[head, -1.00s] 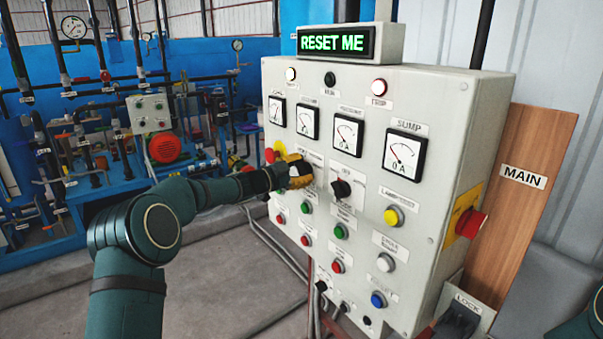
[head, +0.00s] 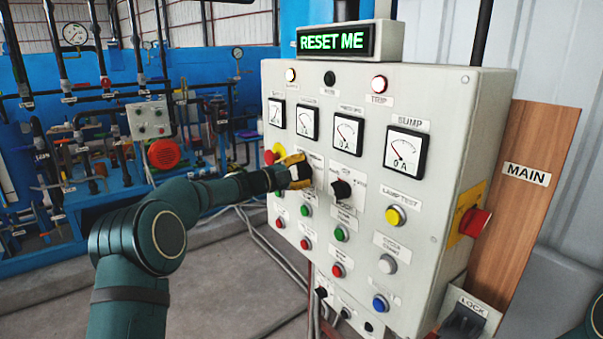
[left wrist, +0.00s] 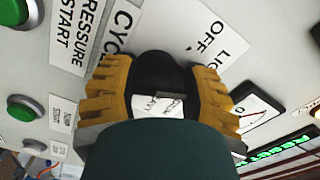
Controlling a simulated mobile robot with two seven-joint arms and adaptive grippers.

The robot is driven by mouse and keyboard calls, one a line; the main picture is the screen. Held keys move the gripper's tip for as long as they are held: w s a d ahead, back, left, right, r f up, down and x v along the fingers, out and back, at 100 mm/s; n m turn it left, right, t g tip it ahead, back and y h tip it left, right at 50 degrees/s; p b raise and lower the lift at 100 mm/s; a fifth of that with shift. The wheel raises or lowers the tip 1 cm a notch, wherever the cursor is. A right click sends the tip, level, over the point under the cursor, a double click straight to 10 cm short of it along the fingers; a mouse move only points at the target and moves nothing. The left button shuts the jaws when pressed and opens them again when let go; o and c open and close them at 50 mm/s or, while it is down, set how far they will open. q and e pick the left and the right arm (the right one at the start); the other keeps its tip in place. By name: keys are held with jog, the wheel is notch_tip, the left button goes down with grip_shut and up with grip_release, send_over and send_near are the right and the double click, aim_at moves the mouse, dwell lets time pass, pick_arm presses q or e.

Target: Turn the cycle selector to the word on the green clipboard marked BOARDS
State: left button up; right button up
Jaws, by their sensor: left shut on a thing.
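My left gripper (head: 298,172) reaches the grey control panel from the left. In the left wrist view its yellow fingers (left wrist: 160,95) are shut on a black knob (left wrist: 155,72), one finger on each side. A label beginning "CYC" (left wrist: 117,30) is beside this knob, partly cut off by a finger. The knob's setting words are mostly hidden, so its position cannot be read. A second black knob (head: 341,190) is on the panel just right of the gripper. I see no green clipboard marked BOARDS. My right gripper is out of view.
The control panel (head: 450,130) has gauges above and coloured buttons below. A sign reading "RESET ME" (head: 336,41) sits on top. Pipework stands behind left.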

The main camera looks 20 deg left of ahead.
pick_arm(q)
jog(key=o, duration=1.2)
jog(key=shift+a, duration=0.1)
jog(key=v, duration=1.2)
